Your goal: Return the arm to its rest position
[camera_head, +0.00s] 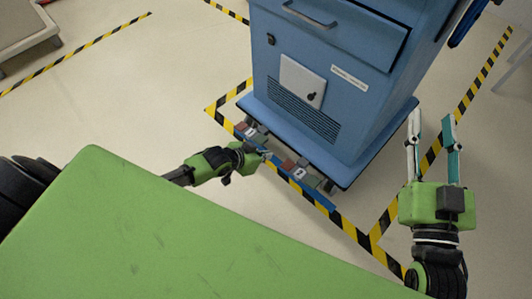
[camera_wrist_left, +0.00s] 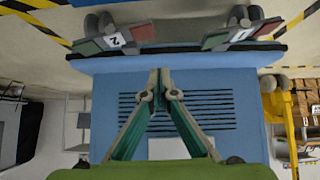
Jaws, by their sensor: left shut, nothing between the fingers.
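My left gripper (camera_head: 264,153) is at the end of the arm coming in from the left, low by the near edge of the blue cart's base. In the left wrist view its fingers (camera_wrist_left: 160,80) meet at the tips, shut and empty, in front of the cart's vented blue face. My right gripper (camera_head: 431,130) is at the right in the head view, its two fingers apart, with nothing between them.
The blue cart (camera_head: 330,65) stands on the floor with pedals at its base. The wrist view shows pedals marked 2 (camera_wrist_left: 115,40) and 1 (camera_wrist_left: 240,34). Yellow-black floor tape (camera_head: 350,231) runs beside the cart. Floor at left (camera_head: 120,100) is clear.

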